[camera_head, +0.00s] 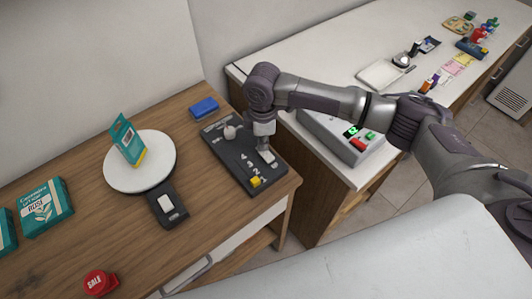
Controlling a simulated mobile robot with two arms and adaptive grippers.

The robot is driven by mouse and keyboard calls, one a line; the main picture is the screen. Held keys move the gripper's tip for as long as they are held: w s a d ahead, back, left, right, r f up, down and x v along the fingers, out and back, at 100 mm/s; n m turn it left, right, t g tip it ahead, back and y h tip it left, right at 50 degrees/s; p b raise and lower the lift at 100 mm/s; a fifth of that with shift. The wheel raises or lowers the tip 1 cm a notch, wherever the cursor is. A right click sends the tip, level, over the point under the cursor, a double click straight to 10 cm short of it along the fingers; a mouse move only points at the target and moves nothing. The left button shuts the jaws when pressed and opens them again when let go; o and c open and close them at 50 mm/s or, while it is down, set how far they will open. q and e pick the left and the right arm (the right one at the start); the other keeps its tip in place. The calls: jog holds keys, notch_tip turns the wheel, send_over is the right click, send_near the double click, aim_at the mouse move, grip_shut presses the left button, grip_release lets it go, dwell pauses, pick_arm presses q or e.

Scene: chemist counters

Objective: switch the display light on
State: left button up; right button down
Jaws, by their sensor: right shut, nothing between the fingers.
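A black control panel (222,150) lies on the wooden counter near its right end. It carries a round pale knob (230,131), a yellow slider (255,181) beside printed numbers, and a pale rocker switch (267,157). My right gripper (264,146) points down at the panel, shut and empty, with its tips at or just above this rocker; contact cannot be told. A separate black switch box (168,217) with a white rocker (165,203) sits in front of a round white plate (120,178). No lit lamp shows here, and which switch is the display light's cannot be read. My left gripper is out of view.
A teal box (128,140) stands on the round plate. More teal boxes (46,203) lie at left, a red SALE piece (98,283) at front, a blue block (204,108) behind the panel.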

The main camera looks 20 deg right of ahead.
jog(key=shift+f, duration=0.7)
jog(key=shift+r, duration=0.1)
notch_tip(320, 180, up, 7)
jog(key=p, duration=0.7)
jog(key=shift+p, duration=0.4)
dwell(0.4)
